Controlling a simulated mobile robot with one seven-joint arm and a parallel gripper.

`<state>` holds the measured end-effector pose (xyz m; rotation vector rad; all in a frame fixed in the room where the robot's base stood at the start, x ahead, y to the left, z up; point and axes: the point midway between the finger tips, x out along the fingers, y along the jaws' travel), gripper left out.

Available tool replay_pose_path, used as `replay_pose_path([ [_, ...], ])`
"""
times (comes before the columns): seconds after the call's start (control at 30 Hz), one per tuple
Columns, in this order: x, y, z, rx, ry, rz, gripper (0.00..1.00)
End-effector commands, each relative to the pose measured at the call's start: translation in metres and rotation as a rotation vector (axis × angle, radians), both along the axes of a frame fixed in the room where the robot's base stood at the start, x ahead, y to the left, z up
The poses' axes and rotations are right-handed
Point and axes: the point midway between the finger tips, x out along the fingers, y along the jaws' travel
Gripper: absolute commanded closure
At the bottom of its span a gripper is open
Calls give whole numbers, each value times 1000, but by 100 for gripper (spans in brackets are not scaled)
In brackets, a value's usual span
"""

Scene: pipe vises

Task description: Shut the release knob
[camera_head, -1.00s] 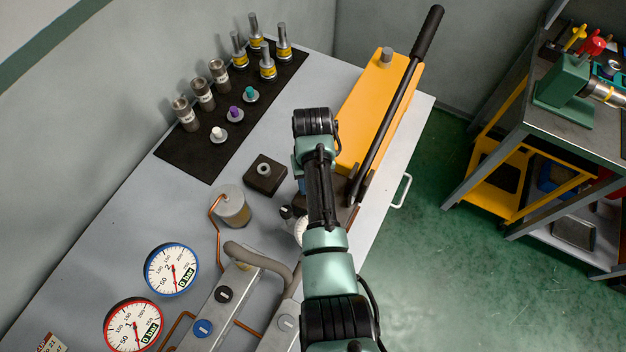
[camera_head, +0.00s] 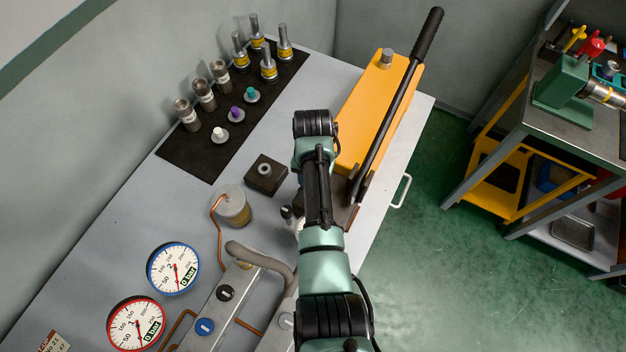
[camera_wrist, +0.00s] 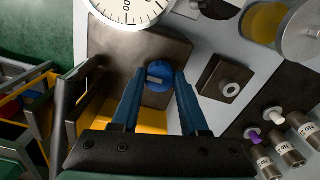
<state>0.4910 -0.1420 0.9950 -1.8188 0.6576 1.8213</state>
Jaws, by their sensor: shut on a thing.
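The release knob (camera_wrist: 158,79) is blue and round with a pale mark on its face. In the wrist view it sits on a dark brown block (camera_wrist: 130,62), below a round white gauge (camera_wrist: 128,8). My gripper (camera_wrist: 156,76) has its two blue fingers on either side of the knob and is shut on it. The pump (camera_head: 375,112) is yellow with a long black lever. In the head view my arm hides the knob and most of the gripper.
A small dark block with a ring (camera_head: 265,172) stands close to the gripper. A dark mat (camera_head: 190,160) holds several fittings. Two dial gauges, blue-rimmed (camera_head: 173,268) and red-rimmed (camera_head: 136,324), both read 0 bar. A grey bent pipe (camera_head: 262,258) lies near my arm.

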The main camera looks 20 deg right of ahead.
Motion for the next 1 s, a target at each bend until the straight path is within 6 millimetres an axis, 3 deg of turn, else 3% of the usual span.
replay_pose_path([
  [0.27,2,-1,2,-2,-6,-4,100],
  [0.3,2,-1,2,-2,-6,-4,53],
  [0.47,1,-1,1,-1,-4,-3,26],
  [0.8,1,0,3,-1,-2,-1,26],
  [1.0,1,-1,25,-2,-5,-1,26],
])
